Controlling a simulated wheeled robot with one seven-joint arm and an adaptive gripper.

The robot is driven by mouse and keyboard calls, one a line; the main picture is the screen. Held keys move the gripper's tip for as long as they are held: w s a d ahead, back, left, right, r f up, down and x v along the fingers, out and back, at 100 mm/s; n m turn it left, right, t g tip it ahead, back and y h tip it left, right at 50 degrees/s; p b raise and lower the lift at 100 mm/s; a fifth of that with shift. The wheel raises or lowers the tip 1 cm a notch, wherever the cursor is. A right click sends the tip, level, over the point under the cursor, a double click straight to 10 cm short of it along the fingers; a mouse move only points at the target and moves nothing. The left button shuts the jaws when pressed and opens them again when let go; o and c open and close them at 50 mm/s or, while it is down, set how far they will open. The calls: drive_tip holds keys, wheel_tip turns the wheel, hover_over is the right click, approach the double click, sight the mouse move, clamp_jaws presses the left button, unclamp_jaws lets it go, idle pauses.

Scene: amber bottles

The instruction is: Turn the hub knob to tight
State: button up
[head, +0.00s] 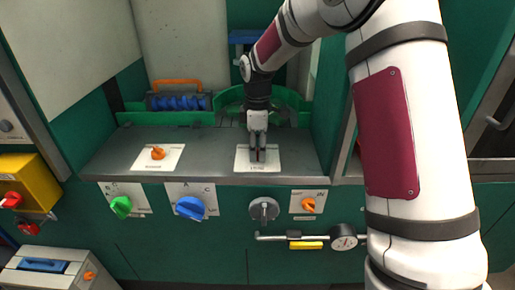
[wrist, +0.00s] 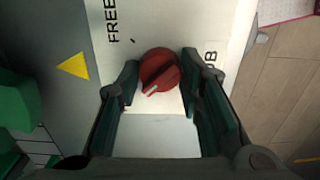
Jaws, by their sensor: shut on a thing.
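The hub knob (wrist: 160,70) is a round red knob on a white plate (wrist: 155,140) in the wrist view. Its pale pointer mark points to the lower left in that view. The word FREE stands left of it, and a partly hidden label ending in "UB" stands on the right. My gripper (wrist: 160,72) has one finger on each side of the knob and is shut on it. In the head view my gripper (head: 257,153) points down onto the white plate (head: 242,160) on the grey counter; the fingers mostly hide the knob there.
An orange knob (head: 158,153) on another white plate sits left on the counter. A green knob (head: 121,207), a blue knob (head: 190,208), a grey knob (head: 264,209) and a small orange knob (head: 308,205) line the front panel. A green curved guard (head: 232,97) stands behind.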

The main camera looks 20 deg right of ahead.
idle(0.3)
drive_tip(key=o, duration=1.2)
wheel_tip(320, 180, up, 12)
drive_tip(key=s+r+m+t, duration=0.2)
drive_tip(key=s+r+m, duration=0.25)
drive_tip(key=s, duration=0.75)
drive_tip(key=s+r+m+t, duration=0.2)
drive_tip(key=s+r+m, duration=0.3)
drive_tip(key=s, duration=0.7)
drive_tip(key=s+f+m, duration=0.1)
drive_tip(key=s, duration=0.2)
drive_tip(key=s+f+m, duration=0.2)
drive_tip(key=s, duration=0.1)
drive_tip(key=s+f+m+t, duration=0.1)
drive_tip(key=s+f+m, duration=0.1)
drive_tip(key=s, duration=0.1)
drive_tip(key=shift+s+f, duration=0.1)
drive_tip(key=shift+f, duration=0.05)
